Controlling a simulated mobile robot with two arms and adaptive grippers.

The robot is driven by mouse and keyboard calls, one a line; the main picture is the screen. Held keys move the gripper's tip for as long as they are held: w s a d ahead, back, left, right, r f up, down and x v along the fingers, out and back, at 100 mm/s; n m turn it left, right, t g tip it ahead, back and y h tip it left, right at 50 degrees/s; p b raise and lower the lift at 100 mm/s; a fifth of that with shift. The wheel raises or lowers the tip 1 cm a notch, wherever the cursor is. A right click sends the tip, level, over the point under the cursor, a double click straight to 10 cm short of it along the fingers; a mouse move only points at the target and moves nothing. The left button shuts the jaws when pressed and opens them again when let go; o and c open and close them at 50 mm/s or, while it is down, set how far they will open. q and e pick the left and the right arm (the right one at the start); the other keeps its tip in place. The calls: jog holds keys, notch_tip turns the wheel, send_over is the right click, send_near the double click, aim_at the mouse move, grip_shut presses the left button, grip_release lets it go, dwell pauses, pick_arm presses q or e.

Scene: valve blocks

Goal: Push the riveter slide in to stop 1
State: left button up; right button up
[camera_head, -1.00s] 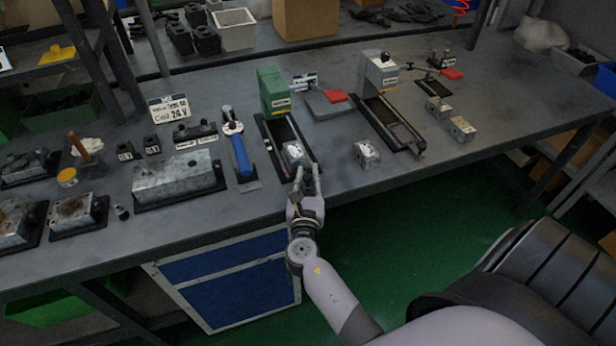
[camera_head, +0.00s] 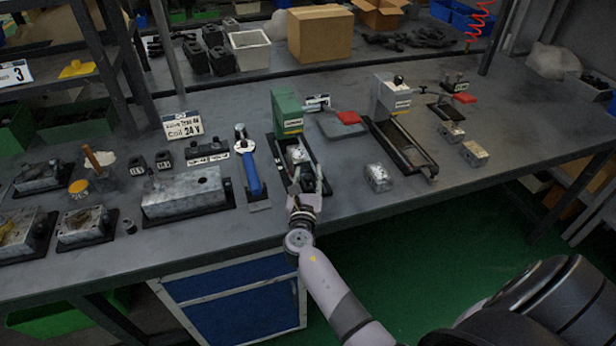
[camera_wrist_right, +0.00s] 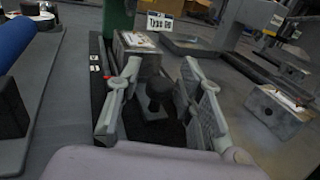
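The riveter has a green post (camera_head: 287,112) and a dark rail bed running from it toward the table's front edge. A metal valve block (camera_head: 297,154) sits on its slide, close in front of the post; it also shows in the right wrist view (camera_wrist_right: 137,45). A black knob (camera_wrist_right: 158,90) stands on the near end of the slide. My right gripper (camera_head: 307,180) is open, with one finger on each side of the knob and gaps visible between. Red and white marks show along the left rail (camera_wrist_right: 96,70). My left gripper is in neither view.
A blue-handled tool (camera_head: 248,172) stands close left of the riveter. A loose metal block (camera_head: 378,177) and a grey press (camera_head: 393,95) with its own rail are to the right. A sign (camera_head: 183,125) stands behind at left. The front strip of table is mostly bare.

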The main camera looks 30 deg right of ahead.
jog(key=shift+s, duration=0.1)
jog(key=v, duration=1.2)
jog(key=shift+o, duration=0.2)
